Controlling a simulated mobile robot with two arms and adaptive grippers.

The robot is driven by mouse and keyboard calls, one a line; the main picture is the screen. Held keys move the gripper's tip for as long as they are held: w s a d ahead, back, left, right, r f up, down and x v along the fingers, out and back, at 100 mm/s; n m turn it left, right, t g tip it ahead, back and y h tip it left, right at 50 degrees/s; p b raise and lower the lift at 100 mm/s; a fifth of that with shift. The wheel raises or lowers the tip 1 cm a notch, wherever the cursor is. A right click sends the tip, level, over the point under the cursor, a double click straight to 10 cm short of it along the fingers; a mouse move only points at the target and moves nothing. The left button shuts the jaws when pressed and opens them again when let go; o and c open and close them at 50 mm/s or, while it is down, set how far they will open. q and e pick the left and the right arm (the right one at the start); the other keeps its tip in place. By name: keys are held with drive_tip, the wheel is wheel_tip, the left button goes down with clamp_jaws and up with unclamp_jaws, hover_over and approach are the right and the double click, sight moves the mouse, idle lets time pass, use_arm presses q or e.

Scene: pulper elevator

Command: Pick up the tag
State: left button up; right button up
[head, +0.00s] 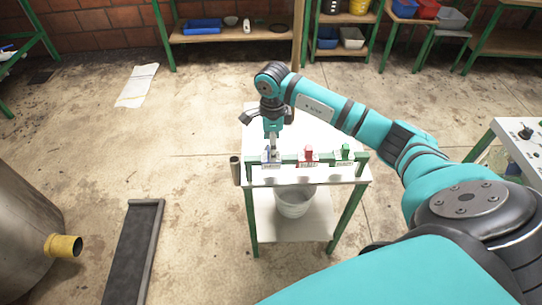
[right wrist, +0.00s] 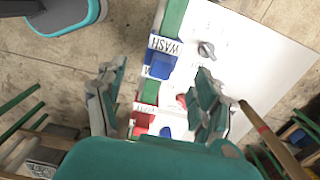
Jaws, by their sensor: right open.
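A green rail (head: 326,160) runs along the front of a small white-topped table (head: 265,179). A red tag (head: 309,151) is at its middle and a green tag (head: 345,149) at its right, each by a white label. My right gripper (head: 271,148) points down over the rail's left spot and partly hides a blue piece there. In the right wrist view its two fingers (right wrist: 158,106) are spread apart, with nothing seen held between them. That view shows a "WASH" label (right wrist: 166,45) by a blue piece (right wrist: 158,67), and red pieces (right wrist: 140,125) lower down. My left gripper is not in view.
A light bucket (head: 292,202) stands on the table's lower shelf. A metal tank (head: 25,230) with a yellow outlet and a dark ramp (head: 133,250) are at left. A white control panel (head: 522,140) is at right. Shelves line the back wall; the floor between is mostly clear.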

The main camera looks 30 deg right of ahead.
drive_tip(key=shift+w+a+f+p, duration=0.15)
drive_tip(key=shift+f+p, duration=0.2)
drive_tip(key=shift+f, duration=1.5)
drive_tip(key=c, duration=1.2)
drive_tip(key=shift+r, duration=0.1)
drive_tip(key=shift+c, duration=0.2)
